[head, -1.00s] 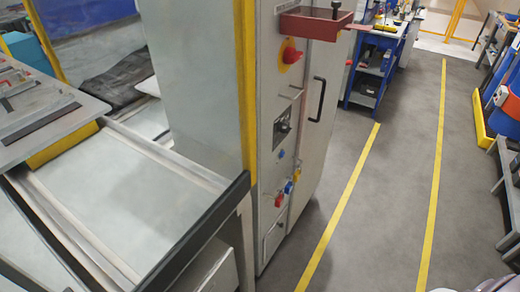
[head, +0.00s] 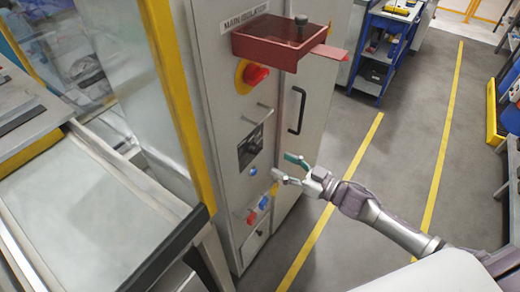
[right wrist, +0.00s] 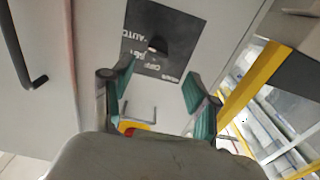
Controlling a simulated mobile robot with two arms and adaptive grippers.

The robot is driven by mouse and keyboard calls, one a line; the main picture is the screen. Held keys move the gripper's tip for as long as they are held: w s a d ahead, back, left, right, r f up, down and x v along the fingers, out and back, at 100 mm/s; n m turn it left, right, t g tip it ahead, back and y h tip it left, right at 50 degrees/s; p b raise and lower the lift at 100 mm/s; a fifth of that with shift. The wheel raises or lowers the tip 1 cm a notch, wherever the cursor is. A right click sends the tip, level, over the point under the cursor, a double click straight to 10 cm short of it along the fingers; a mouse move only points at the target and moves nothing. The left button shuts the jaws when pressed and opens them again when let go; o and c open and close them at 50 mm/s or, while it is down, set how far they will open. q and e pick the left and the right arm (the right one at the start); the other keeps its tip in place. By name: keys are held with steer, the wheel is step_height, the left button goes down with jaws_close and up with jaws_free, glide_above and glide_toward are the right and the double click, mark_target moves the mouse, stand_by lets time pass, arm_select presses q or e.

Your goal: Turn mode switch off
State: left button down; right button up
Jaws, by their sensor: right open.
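The mode switch (head: 250,146) is a dark knob on a black square plate on the front of the grey cabinet. In the right wrist view the knob (right wrist: 157,46) shows on its plate, with upside-down white lettering that includes AUTO. I cannot tell for sure which mark the knob points at. My right gripper (head: 281,167) is open and empty, in front of the cabinet and a little right of and below the switch. In the right wrist view its green-padded fingers (right wrist: 160,85) stand apart, nearer the camera than the plate. My left gripper is out of view.
A red tray (head: 262,52) juts from the cabinet above a red rotary switch on yellow (head: 254,75). A black door handle (head: 297,110) is right of the mode switch. Small blue and red plugs (head: 264,202) sit below. The aisle (head: 395,140) on the right is clear floor.

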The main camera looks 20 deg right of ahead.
mark_target(260, 152)
steer(key=p+x, duration=0.1)
steer(key=x, duration=0.6)
steer(key=shift+w+p, duration=0.4)
steer(key=shift+w, duration=0.05)
steer(key=shift+w+a+f, duration=0.1)
steer(key=shift+w+a, duration=0.25)
steer(key=shift+a, duration=0.05)
steer(key=shift+c, duration=1)
steer(key=c, duration=0.9)
